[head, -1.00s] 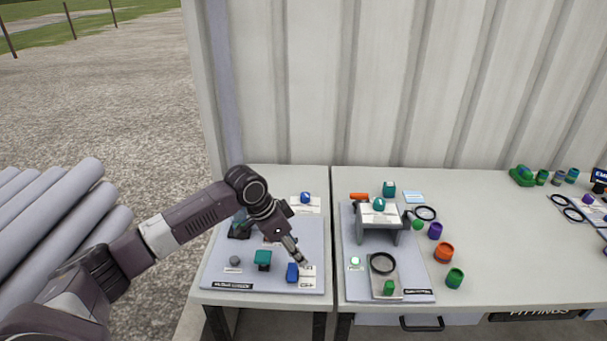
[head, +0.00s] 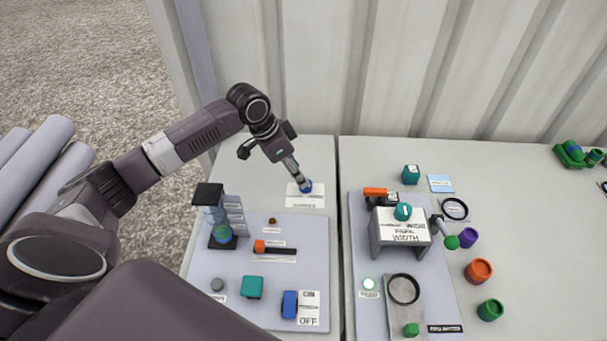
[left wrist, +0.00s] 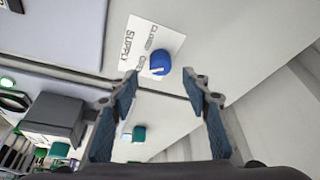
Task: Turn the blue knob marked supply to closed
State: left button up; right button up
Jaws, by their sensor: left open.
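The blue supply knob (head: 306,187) sits on a white label card at the back of the left table. In the left wrist view the blue knob (left wrist: 160,63) stands on its card (left wrist: 137,45), which reads SUPPLY with two position words, one of them CLOSED. My left gripper (head: 302,184) reaches down to the knob in the head view. In the wrist view my left gripper (left wrist: 162,76) is open, its two fingers apart with the knob just beyond and between the tips. I cannot tell whether a finger touches it. My right gripper is not in view.
A grey panel (head: 207,268) in front holds a dark tower (head: 210,195), an orange-ended lever (head: 260,247), a teal block (head: 252,287) and a blue switch (head: 289,304). A grey stand (head: 375,240) is on the right table. The corrugated wall (head: 420,70) rises behind.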

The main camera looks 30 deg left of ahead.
pick_arm(q)
jog(key=x, duration=0.4)
jog(key=shift+w+d+f, duration=0.1)
jog(key=shift+w+f, duration=0.05)
jog(key=shift+f, duration=0.5)
jog(key=c, duration=1.2)
jog(key=shift+o, duration=0.2)
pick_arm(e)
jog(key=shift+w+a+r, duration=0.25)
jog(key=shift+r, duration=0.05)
